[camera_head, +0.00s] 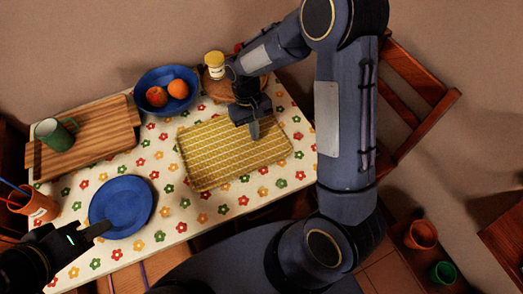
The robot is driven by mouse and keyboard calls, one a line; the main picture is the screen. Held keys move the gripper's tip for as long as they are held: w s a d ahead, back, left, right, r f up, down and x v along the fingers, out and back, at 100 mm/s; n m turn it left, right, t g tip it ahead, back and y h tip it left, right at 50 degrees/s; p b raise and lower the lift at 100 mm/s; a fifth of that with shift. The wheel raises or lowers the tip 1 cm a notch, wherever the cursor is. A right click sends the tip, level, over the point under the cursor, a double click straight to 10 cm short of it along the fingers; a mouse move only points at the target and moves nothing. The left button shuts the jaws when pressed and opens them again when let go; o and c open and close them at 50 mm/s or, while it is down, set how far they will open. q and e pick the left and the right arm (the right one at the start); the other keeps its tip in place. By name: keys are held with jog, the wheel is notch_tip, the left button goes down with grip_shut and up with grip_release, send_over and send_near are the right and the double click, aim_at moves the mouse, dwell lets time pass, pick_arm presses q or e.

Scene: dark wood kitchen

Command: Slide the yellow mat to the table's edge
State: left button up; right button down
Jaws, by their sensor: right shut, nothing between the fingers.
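The yellow mat (215,158) lies flat on the flowered tablecloth, right of the table's middle. A strip of tablecloth shows between the mat and the table's near edge. My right gripper (254,130) points down at the far right part of the mat, with its fingers shut and empty. I cannot tell whether its tips touch the mat. My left gripper (98,229) is at the lower left, by the near rim of the blue plate (118,205) and away from the mat. Its finger opening is not clear.
A blue bowl (146,80) with fruit and a round wooden board (216,92) with a jar (214,62) stand behind the mat. A green mug (54,136) rests on a cutting board (98,143). An orange cup (38,206) stands left. A wooden chair (415,90) is right.

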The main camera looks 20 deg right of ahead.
aim_at(263, 160)
jog(key=x, duration=0.4)
jog(key=s+p, duration=0.1)
jog(key=s, duration=0.2)
jog(key=shift+s+f, duration=0.15)
pick_arm(q)
jog(key=shift+r, duration=0.55)
pick_arm(e)
jog(key=shift+s+f, duration=0.1)
jog(key=shift+s, duration=0.35)
